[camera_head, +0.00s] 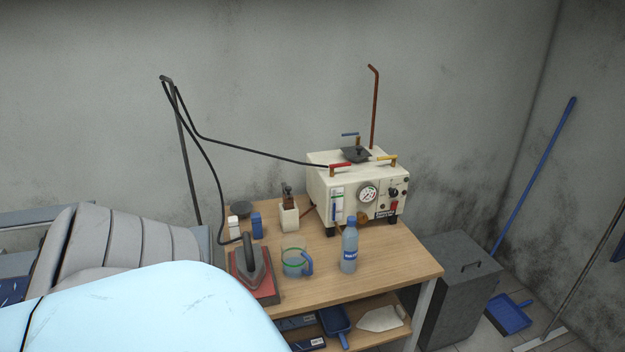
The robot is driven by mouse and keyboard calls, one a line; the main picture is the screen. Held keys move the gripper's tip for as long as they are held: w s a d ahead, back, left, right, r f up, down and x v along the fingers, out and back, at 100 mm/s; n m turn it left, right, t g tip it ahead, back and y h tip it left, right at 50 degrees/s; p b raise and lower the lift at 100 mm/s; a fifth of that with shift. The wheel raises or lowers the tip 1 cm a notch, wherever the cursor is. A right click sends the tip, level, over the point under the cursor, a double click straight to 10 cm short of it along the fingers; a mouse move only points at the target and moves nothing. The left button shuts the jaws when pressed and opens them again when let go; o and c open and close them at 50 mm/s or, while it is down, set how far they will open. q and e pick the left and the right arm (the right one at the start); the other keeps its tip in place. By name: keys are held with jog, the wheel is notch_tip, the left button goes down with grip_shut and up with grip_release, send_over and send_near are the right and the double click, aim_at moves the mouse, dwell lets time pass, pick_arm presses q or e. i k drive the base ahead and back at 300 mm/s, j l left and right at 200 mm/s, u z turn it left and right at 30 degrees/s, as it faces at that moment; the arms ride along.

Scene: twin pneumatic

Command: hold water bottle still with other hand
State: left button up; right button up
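A blue water bottle (349,248) stands upright near the front edge of the wooden table, in front of the white steam machine. It has a dark blue label and appears capped. Nothing is touching it. Neither of my grippers shows in the head view, so their state is hidden.
On the wooden table (400,262) a clear measuring jug (294,262) with a blue handle stands left of the bottle. An iron (250,262) rests on a red pad further left. The steam machine (357,190) stands behind. A grey bin (459,290) is at right.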

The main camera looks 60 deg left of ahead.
aim_at(350, 236)
jog(key=u, duration=1.7)
